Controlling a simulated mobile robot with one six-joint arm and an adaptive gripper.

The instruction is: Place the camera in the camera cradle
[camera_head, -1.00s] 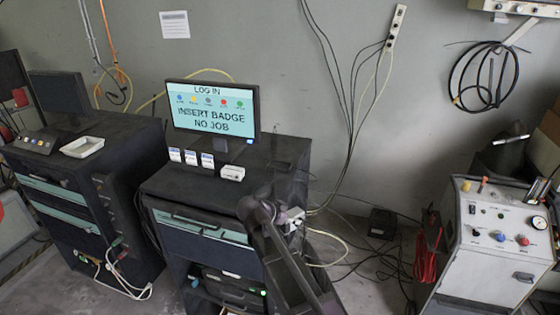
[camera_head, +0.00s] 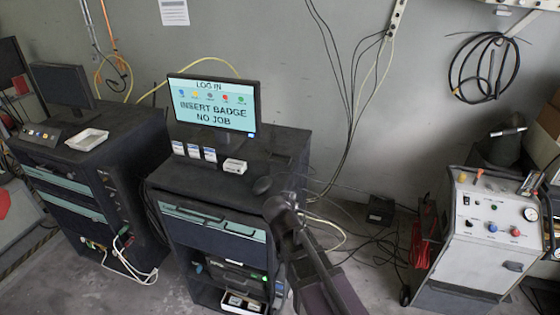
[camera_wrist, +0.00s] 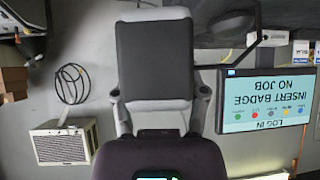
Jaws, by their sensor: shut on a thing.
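My gripper (camera_wrist: 160,104) shows in the wrist view with a finger at each side of a light grey object with a dark flat face, which I take to be the camera (camera_wrist: 155,58). It is shut on this object, which reaches out beyond the fingers. In the head view my dark arm rises from the bottom edge in front of the middle console, and the gripper and the held object are hidden behind it. I cannot make out the camera cradle with certainty in either view.
A white control cart (camera_head: 480,240) stands at right. A console with a white tray (camera_head: 87,139) is at left. Cables and a black box (camera_head: 381,210) lie on the floor.

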